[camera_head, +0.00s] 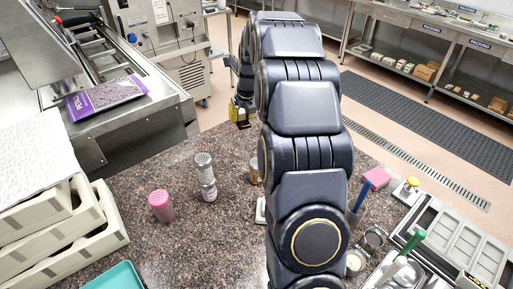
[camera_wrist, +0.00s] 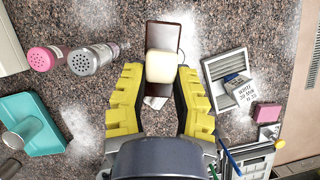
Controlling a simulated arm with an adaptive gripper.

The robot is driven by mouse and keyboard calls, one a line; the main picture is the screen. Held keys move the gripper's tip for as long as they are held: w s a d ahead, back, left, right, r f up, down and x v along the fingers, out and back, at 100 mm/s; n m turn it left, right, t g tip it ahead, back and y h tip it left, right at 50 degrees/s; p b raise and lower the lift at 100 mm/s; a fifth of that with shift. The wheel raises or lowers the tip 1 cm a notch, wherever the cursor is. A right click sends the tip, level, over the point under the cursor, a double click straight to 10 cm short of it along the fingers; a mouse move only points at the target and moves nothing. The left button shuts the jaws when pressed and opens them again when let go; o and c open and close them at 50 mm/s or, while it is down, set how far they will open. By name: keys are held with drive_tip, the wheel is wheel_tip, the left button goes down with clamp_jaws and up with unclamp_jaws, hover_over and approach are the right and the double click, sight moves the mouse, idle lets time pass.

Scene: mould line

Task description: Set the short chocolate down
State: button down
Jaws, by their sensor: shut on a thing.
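My gripper (camera_wrist: 160,75) has yellow and black fingers and is shut on a short cream-coloured block (camera_wrist: 160,66), which looks like the short chocolate, in the wrist view. Below or behind the block lies a dark brown rectangular slab or plate (camera_wrist: 164,31). I cannot tell whether the block touches it. In the head view my gripper (camera_head: 240,113) shows at the far end of my arm, left of the arm links; the block cannot be made out there.
A pink-topped shaker (camera_wrist: 45,58) and a metal shaker (camera_wrist: 82,63) stand left of the brown slab. A turquoise tray (camera_wrist: 17,104) is at the lower left. A pale frame-like tray (camera_wrist: 215,68) and a pink block (camera_wrist: 267,113) lie right. Stacked cream trays (camera_head: 105,240) stand at the counter's left.

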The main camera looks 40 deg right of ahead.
drive_tip(key=s+d+m, duration=0.1)
drive_tip(key=s+d, duration=0.1)
drive_tip(key=d, duration=0.3)
wheel_tip(320, 180, down, 10)
drive_tip(key=shift+f, duration=0.2)
drive_tip(key=shift+w+f+h, duration=0.1)
drive_tip(key=shift+f+h, duration=0.2)
drive_tip(key=shift+f, duration=0.05)
drive_tip(key=w+d+f, duration=0.2)
drive_tip(key=w, duration=0.1)
drive_tip(key=w+d+f, duration=0.5)
drive_tip(key=w+f, duration=0.1)
drive_tip(key=shift+w+d+f, duration=0.2)
drive_tip(key=shift+w, duration=0.2)
drive_tip(key=shift+w+d+f, duration=0.1)
drive_tip(key=shift+w+d, duration=0.1)
drive_tip(key=shift+w+d+f, duration=0.2)
drive_tip(key=shift+w+f, duration=0.15)
drive_tip(key=shift+f, duration=0.15)
